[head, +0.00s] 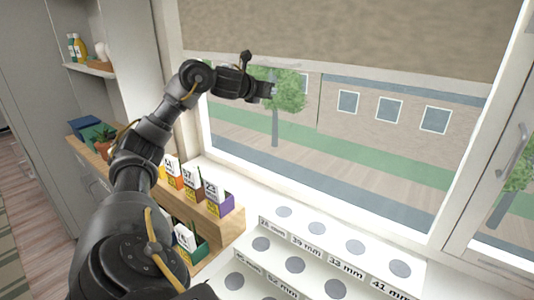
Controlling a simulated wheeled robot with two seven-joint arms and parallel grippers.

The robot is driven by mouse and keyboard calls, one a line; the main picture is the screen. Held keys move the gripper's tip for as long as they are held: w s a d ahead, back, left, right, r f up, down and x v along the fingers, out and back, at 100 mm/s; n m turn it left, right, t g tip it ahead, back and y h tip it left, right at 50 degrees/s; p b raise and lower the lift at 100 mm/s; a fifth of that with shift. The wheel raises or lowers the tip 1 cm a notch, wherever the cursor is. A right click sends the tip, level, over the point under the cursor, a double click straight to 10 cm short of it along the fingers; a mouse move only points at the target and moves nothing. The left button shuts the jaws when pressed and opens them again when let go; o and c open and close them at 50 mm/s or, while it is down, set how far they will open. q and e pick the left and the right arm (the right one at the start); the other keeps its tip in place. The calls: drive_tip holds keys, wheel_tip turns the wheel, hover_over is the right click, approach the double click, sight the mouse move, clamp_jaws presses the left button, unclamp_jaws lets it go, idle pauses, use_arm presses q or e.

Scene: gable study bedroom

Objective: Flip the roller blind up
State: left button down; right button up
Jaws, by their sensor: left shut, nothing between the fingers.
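The roller blind (360,32) is a beige fabric sheet covering the upper part of the window. Its lower edge is a pale bar (400,80) that runs across the window, and the pane below it is uncovered. My left arm reaches up from the lower left, and my left gripper (270,91) is shut with nothing in it. In the picture it lies just below the left part of the blind's lower edge, in front of the window; I cannot tell whether it touches the blind. My right gripper is not in view.
A white stepped rack (320,243) with round grey spots and millimetre labels stands below the window. A wooden shelf (228,226) with labelled cartons (215,195) is left of it. A potted plant (104,140) stands farther left. A window handle (513,150) is at right.

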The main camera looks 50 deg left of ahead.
use_arm(q)
drive_tip(key=shift+s+r, duration=0.15)
drive_tip(key=shift+s, duration=0.25)
idle(0.3)
drive_tip(key=shift+w, duration=0.1)
